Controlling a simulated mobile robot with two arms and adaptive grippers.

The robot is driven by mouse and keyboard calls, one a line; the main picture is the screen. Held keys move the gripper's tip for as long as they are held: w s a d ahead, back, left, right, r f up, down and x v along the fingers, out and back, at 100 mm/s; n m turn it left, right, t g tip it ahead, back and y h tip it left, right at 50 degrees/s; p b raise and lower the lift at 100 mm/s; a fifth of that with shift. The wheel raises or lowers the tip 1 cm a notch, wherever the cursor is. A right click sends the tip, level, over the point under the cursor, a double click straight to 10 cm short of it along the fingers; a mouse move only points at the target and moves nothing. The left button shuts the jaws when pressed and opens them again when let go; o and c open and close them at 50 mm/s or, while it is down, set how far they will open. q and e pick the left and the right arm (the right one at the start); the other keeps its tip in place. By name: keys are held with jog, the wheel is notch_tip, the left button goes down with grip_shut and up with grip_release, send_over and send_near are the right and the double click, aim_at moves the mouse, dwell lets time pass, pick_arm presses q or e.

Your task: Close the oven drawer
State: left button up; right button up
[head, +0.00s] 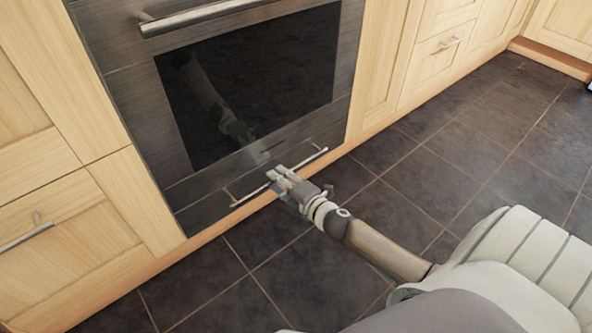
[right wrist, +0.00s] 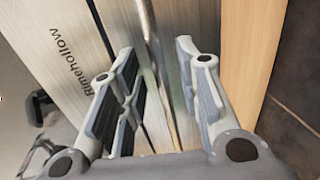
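The oven (head: 130,105) has a dark glass door with a bar handle. The oven drawer (head: 200,208) is the low steel front at its base and looks flush or nearly flush; I cannot tell whether a small gap remains. Its thin bar handle (head: 308,160) runs along the front. My right gripper (head: 281,177) is at the middle of this handle, partly covering it. In the right wrist view, its fingers (right wrist: 163,95) are spread apart, with the handle bar (right wrist: 150,25) beyond and between them; contact is unclear. My left gripper is out of view.
Wooden cabinets (head: 95,235) flank the oven on both sides, with a light plinth (head: 90,290) along the floor. Dark floor tiles (head: 450,185) in front are clear. My own body fills the lower right.

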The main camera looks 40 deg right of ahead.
jog(key=v, duration=1)
dwell(0.3)
